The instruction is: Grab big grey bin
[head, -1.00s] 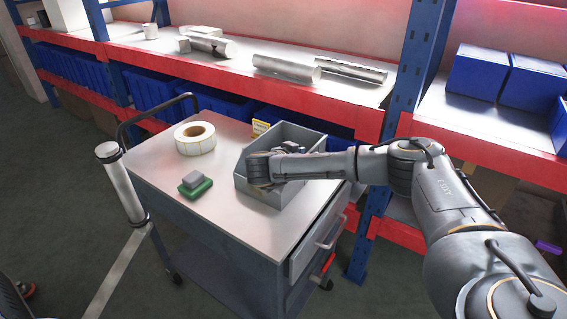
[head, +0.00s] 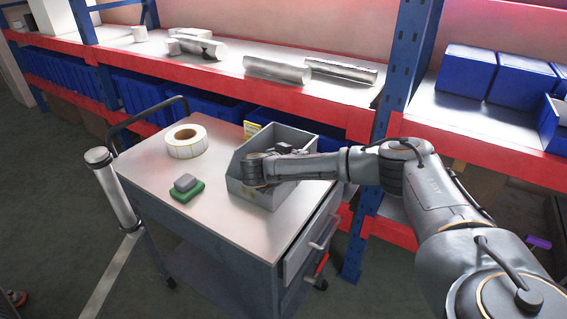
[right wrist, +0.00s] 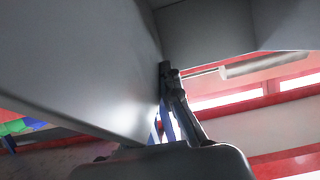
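The big grey bin (head: 262,197) stands on the top of a grey cart in the head view, open side up. My right arm reaches over the bin from the right. Its hand is at the bin's near left part, and the dark gripper (head: 285,149) shows partly above the arm, over the bin's inside. In the right wrist view, a smooth grey wall (right wrist: 85,65), seemingly the bin's, fills the left side. The gripper's dark finger parts (right wrist: 172,92) are close against it. Whether the fingers are closed on the wall is unclear. My left gripper is out of view.
The cart top (head: 220,215) also holds a white label roll (head: 187,141) and a green-and-grey block (head: 187,188). A white cylinder (head: 113,190) on a bar stands left of the cart. A red-edged shelf (head: 210,78) and a blue rack post (head: 405,70) are behind.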

